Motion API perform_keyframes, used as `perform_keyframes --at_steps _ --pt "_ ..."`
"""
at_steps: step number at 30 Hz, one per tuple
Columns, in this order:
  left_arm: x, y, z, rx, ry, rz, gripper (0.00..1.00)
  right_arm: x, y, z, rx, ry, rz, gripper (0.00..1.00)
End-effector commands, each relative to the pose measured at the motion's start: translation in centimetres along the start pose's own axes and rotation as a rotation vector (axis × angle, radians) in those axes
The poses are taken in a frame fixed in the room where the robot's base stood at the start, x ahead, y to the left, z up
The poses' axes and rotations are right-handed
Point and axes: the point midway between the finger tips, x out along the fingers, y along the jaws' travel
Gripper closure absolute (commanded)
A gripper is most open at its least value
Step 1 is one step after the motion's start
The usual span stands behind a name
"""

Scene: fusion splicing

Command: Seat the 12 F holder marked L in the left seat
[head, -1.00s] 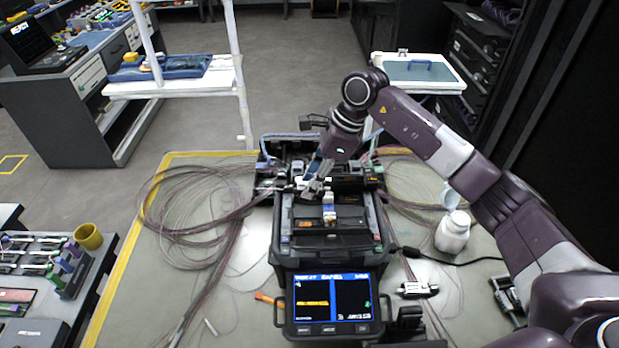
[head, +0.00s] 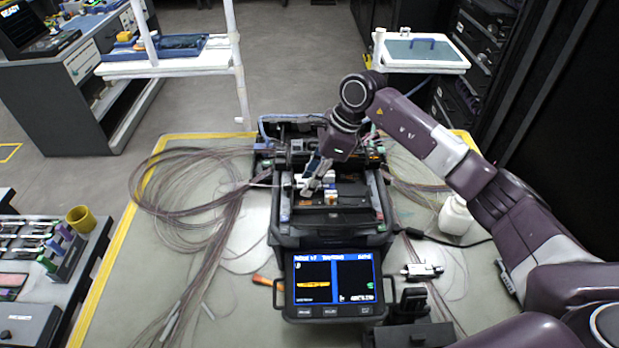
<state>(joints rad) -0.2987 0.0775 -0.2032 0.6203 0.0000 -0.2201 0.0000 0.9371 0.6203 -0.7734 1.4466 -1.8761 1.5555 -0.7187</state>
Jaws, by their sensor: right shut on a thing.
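The fusion splicer (head: 332,238) stands in the middle of the bench, its screen lit at the front. My right gripper (head: 311,186) reaches down into its upper working area, left of centre. It is shut on a small pale piece, probably the L holder; the mark is too small to read. The gripper hides most of that piece and part of the left seat, so I cannot tell whether the piece rests in the seat. A small white and orange block (head: 331,198) sits just right of the fingertips. My left gripper is not in view.
Loose fibre coils (head: 180,185) lie left of the splicer. A white bottle (head: 456,216) stands to its right, under my right arm.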

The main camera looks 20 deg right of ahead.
Motion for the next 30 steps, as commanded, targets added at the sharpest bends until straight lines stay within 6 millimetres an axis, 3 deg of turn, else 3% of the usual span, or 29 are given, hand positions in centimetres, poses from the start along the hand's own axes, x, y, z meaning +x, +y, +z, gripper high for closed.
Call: perform_keyframes --at_steps 30 --pt "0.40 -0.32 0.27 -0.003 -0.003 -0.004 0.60 -0.12 0.01 -0.04 0.000 0.000 -0.001 1.00"
